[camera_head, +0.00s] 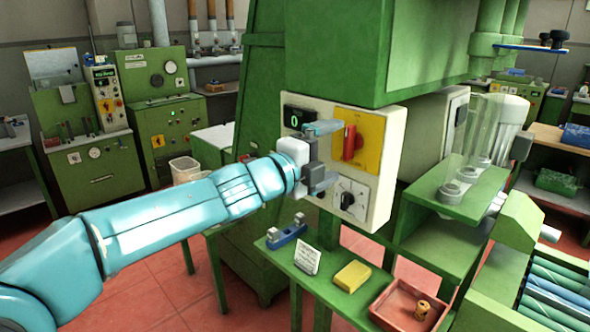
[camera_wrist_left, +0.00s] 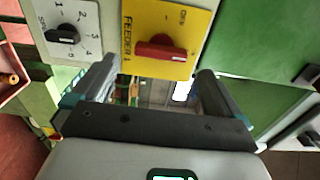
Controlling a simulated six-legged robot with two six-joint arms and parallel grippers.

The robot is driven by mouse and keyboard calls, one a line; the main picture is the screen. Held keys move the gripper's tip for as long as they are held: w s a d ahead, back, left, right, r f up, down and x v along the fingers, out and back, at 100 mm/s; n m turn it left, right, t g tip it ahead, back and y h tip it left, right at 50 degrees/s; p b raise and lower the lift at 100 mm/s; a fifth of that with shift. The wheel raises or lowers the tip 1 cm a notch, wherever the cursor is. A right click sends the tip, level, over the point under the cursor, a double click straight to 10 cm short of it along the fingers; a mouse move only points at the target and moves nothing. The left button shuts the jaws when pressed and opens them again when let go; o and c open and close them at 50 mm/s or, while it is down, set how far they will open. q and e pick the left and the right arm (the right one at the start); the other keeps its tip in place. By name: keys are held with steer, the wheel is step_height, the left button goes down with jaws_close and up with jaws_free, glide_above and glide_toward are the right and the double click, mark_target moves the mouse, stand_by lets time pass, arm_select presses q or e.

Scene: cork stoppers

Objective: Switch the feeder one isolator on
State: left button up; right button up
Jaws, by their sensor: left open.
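The feeder one isolator is a red rotary handle (camera_head: 349,142) on a yellow plate (camera_head: 371,146), on the front of a cream control box. The handle stands upright in the head view. In the left wrist view the handle (camera_wrist_left: 160,52) lies across the picture, on the plate marked "FEEDER 1" (camera_wrist_left: 150,15); a small white mark shows near its right end. My left gripper (camera_head: 328,155) is open and empty in front of the box. In the wrist view its fingers (camera_wrist_left: 157,72) sit either side of the handle, apart from it. My right gripper is not in view.
Below the isolator is a white dial plate with a black knob (camera_head: 347,200); a dark display showing 0 (camera_head: 294,121) is to its left. A green shelf holds a blue fixture (camera_head: 287,232), a white card (camera_head: 307,259), a yellow block (camera_head: 352,276) and a red tray (camera_head: 388,315).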

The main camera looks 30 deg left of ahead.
arm_select(q)
steer(key=v, duration=1.1)
steer(key=shift+p, duration=0.3)
steer(key=shift+s+r, duration=0.1)
steer(key=shift+s, duration=0.1)
steer(key=w+d+f+n+g, duration=0.1)
steer(key=w+d+f+g, duration=0.15)
steer(key=f, duration=0.85)
steer(key=w+d+f+n+g, duration=0.2)
steer(key=w+f+g, duration=0.15)
steer(key=f, duration=0.85)
steer(key=s+d+f+n+g, duration=0.2)
steer(key=s+f+n, duration=0.1)
steer(key=f, duration=0.7)
steer(key=s+d+f+n+g, duration=0.1)
steer(key=s+d+f+n, duration=0.15)
steer(key=f, duration=0.65)
steer(key=s+d+f+n+g+y, duration=0.2)
steer(key=s+f+n+g, duration=0.5)
steer(key=s+f+n, duration=0.9)
steer(key=s+f, duration=0.2)
steer(key=s, duration=0.3)
steer(key=shift+s+d+g, duration=0.3)
steer(key=shift+s+d, duration=0.05)
steer(key=shift+d, duration=0.05)
